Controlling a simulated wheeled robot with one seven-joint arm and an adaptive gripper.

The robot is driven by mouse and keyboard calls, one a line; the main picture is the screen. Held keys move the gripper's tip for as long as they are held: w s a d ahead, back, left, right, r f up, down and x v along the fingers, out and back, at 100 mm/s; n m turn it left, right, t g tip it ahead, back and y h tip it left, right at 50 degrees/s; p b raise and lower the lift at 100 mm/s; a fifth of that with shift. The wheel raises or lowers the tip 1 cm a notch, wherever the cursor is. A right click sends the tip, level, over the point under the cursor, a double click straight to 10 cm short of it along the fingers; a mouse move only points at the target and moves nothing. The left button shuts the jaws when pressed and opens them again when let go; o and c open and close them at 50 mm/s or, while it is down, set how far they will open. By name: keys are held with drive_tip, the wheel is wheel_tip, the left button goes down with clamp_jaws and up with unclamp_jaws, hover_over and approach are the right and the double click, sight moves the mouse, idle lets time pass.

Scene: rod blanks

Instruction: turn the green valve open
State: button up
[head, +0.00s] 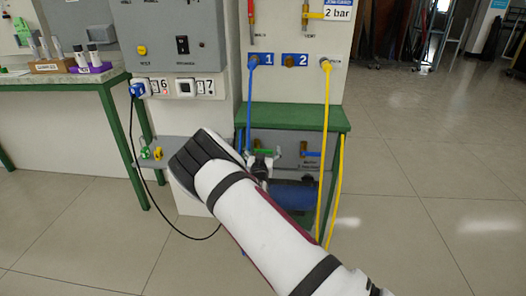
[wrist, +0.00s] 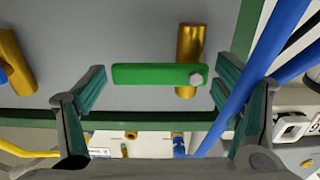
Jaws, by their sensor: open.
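The green valve is a flat green lever (wrist: 152,75) with a bolt (wrist: 197,78) at its right end in the wrist view. It lies crosswise to the short upright brass pipe (wrist: 188,50) behind it. My gripper (wrist: 158,86) is open, with one finger beyond each end of the lever. Neither finger visibly grips it. In the head view a small part of the green lever (head: 264,152) shows just above my gripper (head: 259,163). My arm hides much of that area.
A blue hose (wrist: 250,75) runs close by the right finger in the wrist view. A second brass pipe (wrist: 15,62) is at the left. In the head view a yellow hose (head: 325,140) hangs to the right over the green-framed bench (head: 300,117). The floor at right is clear.

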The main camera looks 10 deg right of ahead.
sight(255, 140)
drive_tip(key=c, duration=1.2)
drive_tip(key=n, duration=0.1)
drive_tip(key=n+b, duration=0.1)
drive_tip(key=n, duration=0.1)
drive_tip(key=n+b, duration=0.1)
drive_tip(key=shift+a+r+n, duration=0.3)
drive_tip(key=shift+r+n, duration=0.1)
drive_tip(key=n, duration=0.1)
drive_tip(key=n+b, duration=0.1)
drive_tip(key=n, duration=0.1)
drive_tip(key=a+n+b, duration=0.1)
drive_tip(key=shift+w+r+n, duration=0.2)
drive_tip(key=shift+r+n, duration=0.1)
drive_tip(key=shift+r, duration=0.05)
drive_tip(key=n+b, duration=0.1)
drive_tip(key=n, duration=0.1)
drive_tip(key=a+n, duration=0.1)
drive_tip(key=n, duration=0.1)
drive_tip(key=shift+w+r+b, duration=0.1)
drive_tip(key=shift+w+b, duration=0.05)
drive_tip(key=shift+b, duration=0.25)
drive_tip(key=shift+w+a+n+b, duration=0.1)
drive_tip(key=shift+n+b, duration=0.15)
drive_tip(key=shift+n, duration=0.5)
drive_tip(key=shift+a+n+b, duration=0.15)
drive_tip(key=shift+n+b, duration=0.15)
drive_tip(key=shift+n, duration=0.5)
drive_tip(key=shift+w+a+n+b, duration=0.1)
drive_tip(key=shift+n+b, duration=0.15)
drive_tip(key=shift+n, duration=0.5)
